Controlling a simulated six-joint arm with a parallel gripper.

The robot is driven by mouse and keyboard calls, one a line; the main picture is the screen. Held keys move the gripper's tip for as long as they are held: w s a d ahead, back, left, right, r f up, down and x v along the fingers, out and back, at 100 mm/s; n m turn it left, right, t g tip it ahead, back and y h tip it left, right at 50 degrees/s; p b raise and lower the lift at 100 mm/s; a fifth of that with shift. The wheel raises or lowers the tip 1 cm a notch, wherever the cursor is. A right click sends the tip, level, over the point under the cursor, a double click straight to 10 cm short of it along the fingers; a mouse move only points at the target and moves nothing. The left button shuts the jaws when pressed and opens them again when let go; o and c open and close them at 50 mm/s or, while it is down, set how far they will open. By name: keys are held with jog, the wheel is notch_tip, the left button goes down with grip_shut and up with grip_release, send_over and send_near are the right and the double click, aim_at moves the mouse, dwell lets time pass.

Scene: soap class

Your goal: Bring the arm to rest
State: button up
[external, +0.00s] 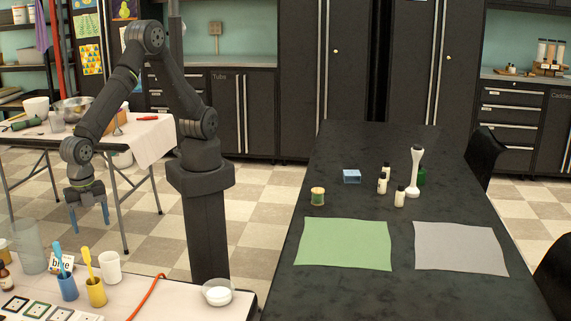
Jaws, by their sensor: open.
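My arm rises from a dark pedestal left of the middle and bends over to the left in the external view. My gripper (89,217) hangs from its end with blue fingers pointing down. The fingers are apart, and nothing shows between them. It is above the left end of the near white table (130,290), over the area of the cups, and not touching anything that I can see.
Below my gripper stand a blue cup (67,287), a yellow cup (96,292), a white cup (110,267) and a clear beaker (30,247). The black table (400,295) holds green (343,244) and grey (460,248) sheets, with small bottles behind.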

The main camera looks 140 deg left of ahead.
jog(key=w+a+r+n, duration=0.2)
jog(key=w+a+n, duration=0.3)
jog(key=w+a, duration=1.3)
jog(key=w+a+n, duration=0.2)
jog(key=w+a, duration=0.1)
jog(key=a, duration=0.9)
jog(key=w+a+n, duration=0.3)
jog(key=a, duration=0.9)
jog(key=shift+w+a+f, duration=0.15)
jog(key=shift+f, duration=0.15)
jog(key=shift+o, duration=0.4)
